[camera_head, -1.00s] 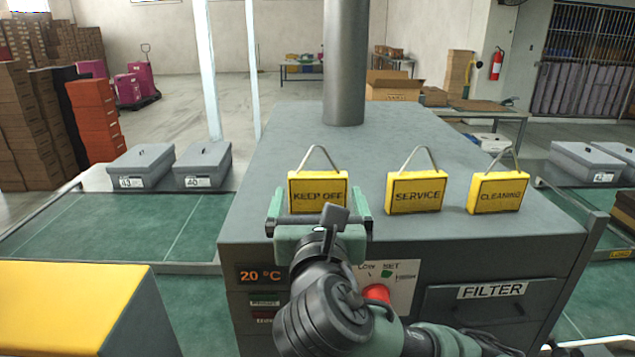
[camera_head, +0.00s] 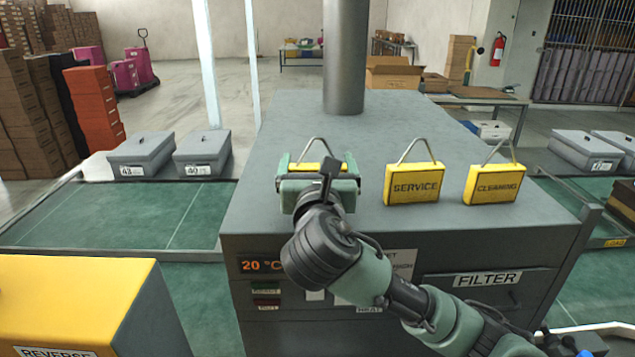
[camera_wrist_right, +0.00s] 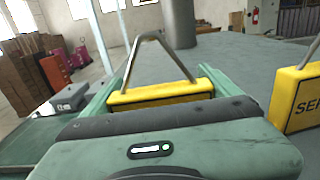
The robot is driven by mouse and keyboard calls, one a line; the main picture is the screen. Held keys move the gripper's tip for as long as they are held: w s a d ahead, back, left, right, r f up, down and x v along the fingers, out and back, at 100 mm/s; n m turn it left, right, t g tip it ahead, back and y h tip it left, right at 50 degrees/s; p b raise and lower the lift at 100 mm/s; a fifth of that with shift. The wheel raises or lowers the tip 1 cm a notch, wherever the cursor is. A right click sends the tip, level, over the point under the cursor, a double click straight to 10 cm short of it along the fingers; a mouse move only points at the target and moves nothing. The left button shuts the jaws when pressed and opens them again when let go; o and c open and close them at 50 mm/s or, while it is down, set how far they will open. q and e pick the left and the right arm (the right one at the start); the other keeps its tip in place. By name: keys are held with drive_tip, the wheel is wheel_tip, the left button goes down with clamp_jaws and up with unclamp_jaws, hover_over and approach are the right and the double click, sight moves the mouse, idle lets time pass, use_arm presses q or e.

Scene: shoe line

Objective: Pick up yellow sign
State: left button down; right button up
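Three yellow signs with wire handles stand on the grey machine top. The left one, the KEEP OFF sign in the earlier view, is the yellow sign (camera_head: 312,167) mostly hidden behind my right gripper (camera_head: 318,165). In the right wrist view this yellow sign (camera_wrist_right: 160,93) stands between the two green fingers of the gripper (camera_wrist_right: 162,80), its grey handle rising above. The fingers are spread at its left and right ends; I cannot tell if they touch it. The SERVICE sign (camera_head: 414,186) and CLEANING sign (camera_head: 495,184) stand to the right. My left gripper is not in view.
A grey column (camera_head: 344,60) rises from the machine top (camera_head: 400,120) behind the signs. Grey lidded boxes (camera_head: 141,153) stand at the left. A yellow-topped block (camera_head: 75,300) is at the lower left.

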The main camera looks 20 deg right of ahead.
drive_tip(key=c, duration=0.7)
drive_tip(key=shift+r, duration=0.1)
wheel_tip(320, 180, up, 20)
